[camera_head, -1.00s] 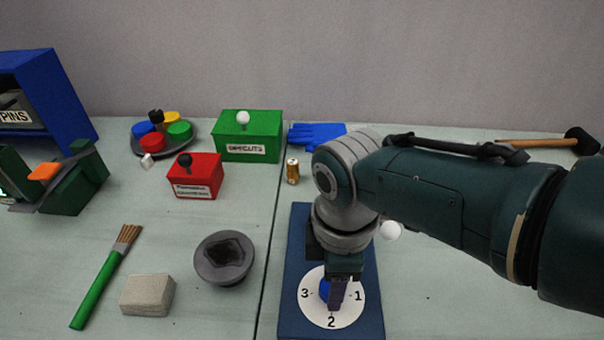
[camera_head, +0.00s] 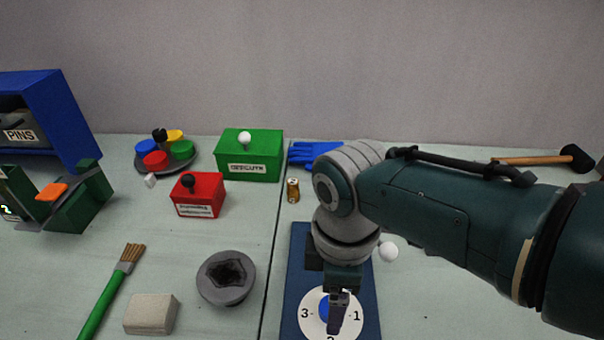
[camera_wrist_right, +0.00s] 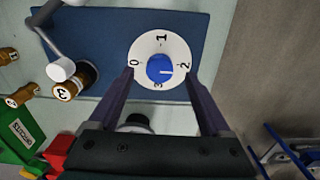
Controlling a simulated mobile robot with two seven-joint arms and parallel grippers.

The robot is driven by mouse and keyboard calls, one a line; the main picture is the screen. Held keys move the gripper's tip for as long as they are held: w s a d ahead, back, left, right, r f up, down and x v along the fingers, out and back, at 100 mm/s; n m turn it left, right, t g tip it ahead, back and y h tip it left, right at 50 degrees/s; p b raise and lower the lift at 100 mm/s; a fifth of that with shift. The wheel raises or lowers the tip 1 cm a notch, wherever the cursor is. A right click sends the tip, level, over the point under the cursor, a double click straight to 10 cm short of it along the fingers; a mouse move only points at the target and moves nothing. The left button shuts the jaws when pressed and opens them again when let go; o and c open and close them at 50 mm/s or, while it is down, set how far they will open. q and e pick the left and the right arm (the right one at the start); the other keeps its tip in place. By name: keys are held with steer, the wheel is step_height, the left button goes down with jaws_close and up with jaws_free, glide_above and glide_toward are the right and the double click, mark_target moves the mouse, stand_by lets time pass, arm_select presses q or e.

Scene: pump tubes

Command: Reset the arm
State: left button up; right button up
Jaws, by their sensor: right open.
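My right gripper (camera_head: 336,325) is over a white numbered dial (camera_head: 313,330) on a blue board (camera_head: 298,268). In the right wrist view the gripper (camera_wrist_right: 158,76) is open and empty, its fingers apart at either side of the dial (camera_wrist_right: 145,46). The blue knob (camera_wrist_right: 160,68) is in the gap beyond the fingertips; contact cannot be told. A white line on the knob points towards 2. In the head view the knob (camera_head: 324,307) is partly covered by the gripper. My left gripper is not in view.
A grey crank with a white handle (camera_wrist_right: 61,69) is on the board beside the dial. Brass cylinders (camera_wrist_right: 75,83) are near it. A green box (camera_head: 265,160), red box (camera_head: 210,196), grey socket (camera_head: 212,290) and sponge block (camera_head: 150,314) stand left of the board.

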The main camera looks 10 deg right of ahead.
step_height(320, 180, up, 6)
steer(key=p, duration=0.2)
steer(key=shift+p, duration=0.3)
steer(key=s+d+r+m+t, duration=0.2)
steer(key=s+d+r+m, duration=0.2)
steer(key=s+r+m, duration=0.3)
steer(key=s+d+r+m+t, duration=0.2)
steer(key=s+d+r+m, duration=0.3)
steer(key=s, duration=0.5)
arm_select(q)
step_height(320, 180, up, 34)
steer(key=p, duration=3)
arm_select(e)
step_height(320, 180, up, 29)
steer(key=shift+w+a, duration=0.25)
steer(key=shift+a, duration=0.2)
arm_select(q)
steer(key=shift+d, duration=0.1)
arm_select(e)
steer(key=shift+f, duration=0.1)
